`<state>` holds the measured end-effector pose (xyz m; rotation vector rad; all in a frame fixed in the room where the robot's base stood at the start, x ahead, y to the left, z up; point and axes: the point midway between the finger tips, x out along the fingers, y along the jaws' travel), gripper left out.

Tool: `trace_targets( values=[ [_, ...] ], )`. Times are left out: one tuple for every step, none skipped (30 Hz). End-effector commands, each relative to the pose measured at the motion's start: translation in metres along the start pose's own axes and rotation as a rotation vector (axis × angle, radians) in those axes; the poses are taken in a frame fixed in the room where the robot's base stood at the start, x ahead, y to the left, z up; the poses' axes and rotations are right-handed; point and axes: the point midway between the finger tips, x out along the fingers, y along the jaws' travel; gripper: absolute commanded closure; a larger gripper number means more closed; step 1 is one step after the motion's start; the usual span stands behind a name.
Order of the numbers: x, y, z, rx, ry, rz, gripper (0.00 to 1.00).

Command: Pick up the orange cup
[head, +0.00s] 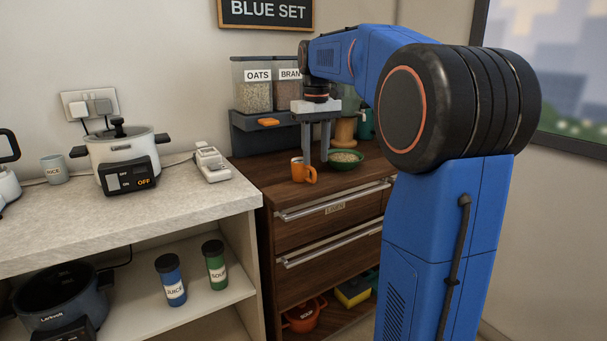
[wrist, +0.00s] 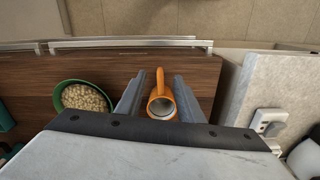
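The orange cup (head: 299,171) stands upright on the dark wood drawer cabinet, near its left front, with its handle toward the front. In the wrist view the cup (wrist: 161,104) lies between the two grey fingers, and its inside looks empty. My gripper (head: 317,160) points straight down over the cabinet. In the wrist view my gripper (wrist: 160,94) is open, with a gap between each finger and the cup's handle side. The head view shows the fingers at the cup's height or slightly above; contact with the cup body cannot be told.
A green bowl of cereal (head: 345,159) stands close to the right of the cup. Behind are the oats and bran dispensers (head: 252,85). A stone counter (head: 130,215) with a cooker (head: 122,150) is to the left, its edge rising beside the cabinet.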

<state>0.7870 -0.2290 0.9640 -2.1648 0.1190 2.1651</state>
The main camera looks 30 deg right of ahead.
Motion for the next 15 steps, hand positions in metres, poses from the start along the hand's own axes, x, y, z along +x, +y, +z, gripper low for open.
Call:
trace_targets(
  values=[
    [0.006, 0.000, 0.000, 0.000, -0.001, 0.000, 0.66],
    [0.009, 0.000, 0.000, 0.000, -0.001, 0.000, 0.66],
    [0.012, 0.000, 0.000, 0.000, -0.001, 0.000, 0.66],
    [0.014, 0.000, 0.000, 0.000, -0.001, 0.000, 0.66],
    [0.015, 0.000, 0.000, 0.000, 0.000, 0.000, 0.66],
    [0.017, 0.000, 0.000, 0.000, 0.000, 0.000, 0.66],
    [0.018, 0.000, 0.000, 0.000, 0.000, 0.000, 0.66],
    [0.019, 0.000, 0.000, 0.000, 0.000, 0.000, 0.66],
    [0.022, -0.001, -0.001, 0.000, -0.001, 0.000, 0.66],
    [0.026, -0.001, -0.001, 0.000, -0.001, 0.000, 0.66],
    [0.029, -0.001, -0.001, 0.000, -0.002, 0.000, 0.66],
    [0.035, -0.001, -0.002, 0.000, -0.002, 0.000, 0.66],
    [0.040, -0.002, -0.002, 0.000, -0.002, 0.000, 0.66],
    [0.044, -0.002, -0.003, 0.000, -0.002, 0.000, 0.66],
    [0.050, -0.002, -0.003, 0.000, -0.002, 0.000, 0.66]
  ],
)
